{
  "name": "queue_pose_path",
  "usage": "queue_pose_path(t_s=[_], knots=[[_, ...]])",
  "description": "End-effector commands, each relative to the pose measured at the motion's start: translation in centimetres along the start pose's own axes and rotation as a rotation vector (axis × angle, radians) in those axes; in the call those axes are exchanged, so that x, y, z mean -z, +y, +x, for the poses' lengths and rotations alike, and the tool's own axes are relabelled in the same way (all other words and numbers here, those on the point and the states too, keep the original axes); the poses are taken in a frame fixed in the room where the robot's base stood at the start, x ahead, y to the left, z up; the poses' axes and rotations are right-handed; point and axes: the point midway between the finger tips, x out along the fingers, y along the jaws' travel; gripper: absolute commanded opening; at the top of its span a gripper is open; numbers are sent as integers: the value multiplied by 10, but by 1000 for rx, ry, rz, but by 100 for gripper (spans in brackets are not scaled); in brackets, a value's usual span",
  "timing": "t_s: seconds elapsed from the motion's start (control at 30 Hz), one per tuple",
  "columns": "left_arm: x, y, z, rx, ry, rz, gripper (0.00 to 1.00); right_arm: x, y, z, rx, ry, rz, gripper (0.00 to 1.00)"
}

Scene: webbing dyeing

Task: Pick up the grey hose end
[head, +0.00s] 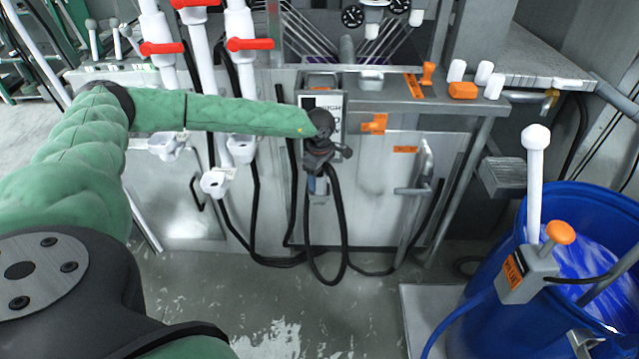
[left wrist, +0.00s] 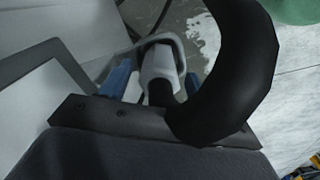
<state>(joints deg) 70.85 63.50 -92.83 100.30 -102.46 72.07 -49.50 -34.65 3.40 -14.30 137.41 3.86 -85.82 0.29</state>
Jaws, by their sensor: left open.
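My left gripper (head: 318,186) is in front of the machine's front panel in the head view, at the end of my green arm. In the left wrist view, its two blue fingers (left wrist: 157,82) stand apart, one on each side of a pale grey piece with a black neck, which looks like the grey hose end (left wrist: 160,66). The fingers are open around it; I cannot tell whether either touches it. In the head view the gripper mostly hides the hose end. A thick black curve (left wrist: 245,70) covers the right of the wrist view. My right gripper is not in view.
Black hoses (head: 340,235) hang in loops below the gripper. White pipes with red valve handles (head: 250,44) stand to its left. A blue drum (head: 480,315) with blue liquid stands at the right. Wet floor (head: 260,300) lies open in front.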

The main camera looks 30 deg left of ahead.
Motion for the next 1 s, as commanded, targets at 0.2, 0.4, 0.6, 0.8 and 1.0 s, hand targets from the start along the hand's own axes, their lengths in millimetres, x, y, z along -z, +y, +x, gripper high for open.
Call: queue_pose_path(t_s=[0.2, 0.4, 0.6, 0.8, 1.0], knots=[[0, 0, 4, 0, 0, -1, 62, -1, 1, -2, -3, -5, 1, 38], [0, 0, 4, 0, 0, -1, 38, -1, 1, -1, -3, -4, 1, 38], [0, 0, 4, 0, -1, -1, 7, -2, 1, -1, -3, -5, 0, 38], [0, 0, 3, -1, -1, -1, 7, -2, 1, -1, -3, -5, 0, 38], [0, 1, -12, -2, -2, -1, 7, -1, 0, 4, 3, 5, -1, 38]])
